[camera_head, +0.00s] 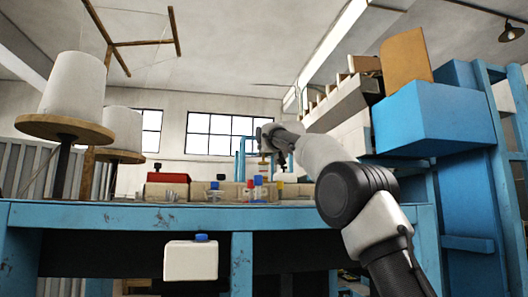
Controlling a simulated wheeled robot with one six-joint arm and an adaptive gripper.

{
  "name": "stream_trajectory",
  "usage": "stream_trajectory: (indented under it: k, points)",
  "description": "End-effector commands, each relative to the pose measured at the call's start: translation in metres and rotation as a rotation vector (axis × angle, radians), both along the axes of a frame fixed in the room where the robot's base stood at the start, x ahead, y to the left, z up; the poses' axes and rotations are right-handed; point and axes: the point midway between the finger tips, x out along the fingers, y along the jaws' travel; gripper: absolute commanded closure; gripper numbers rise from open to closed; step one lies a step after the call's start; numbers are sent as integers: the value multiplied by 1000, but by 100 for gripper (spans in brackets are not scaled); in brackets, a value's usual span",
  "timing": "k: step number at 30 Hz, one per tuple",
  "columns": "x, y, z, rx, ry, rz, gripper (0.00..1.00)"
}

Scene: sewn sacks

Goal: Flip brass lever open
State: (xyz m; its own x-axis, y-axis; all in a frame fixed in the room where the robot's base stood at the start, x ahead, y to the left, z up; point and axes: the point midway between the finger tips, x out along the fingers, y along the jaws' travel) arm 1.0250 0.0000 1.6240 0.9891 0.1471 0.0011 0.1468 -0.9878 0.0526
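My arm reaches up from the lower right, and my gripper (280,157) is above the back part of the blue workbench (115,215). The gripper is small, dark and seen from behind, so I cannot tell whether its fingers are open or shut. I cannot make out a brass lever for certain. A small tan piece (264,158) shows just left of the gripper, close to blue upright pipes (240,160). I cannot tell whether the gripper touches it.
Bottles with red and blue caps (258,188) and a red-topped box (168,178) stand on the bench. White thread cones (75,83) are at the left. A white container (191,261) shows at the bench front. A blue bin (432,118) stands close on the right.

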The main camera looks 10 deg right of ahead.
Motion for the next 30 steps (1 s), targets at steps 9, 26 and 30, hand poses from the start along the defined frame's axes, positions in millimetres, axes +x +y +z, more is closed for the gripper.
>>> stream_trajectory:
  k: [9, 26, 30]
  points:
    - [5, -1, 3, 2, 24, -4, 100]
    - [4, -1, 0, -1, 118, 0, 100]
    - [4, 0, 0, -2, 119, 0, 100]
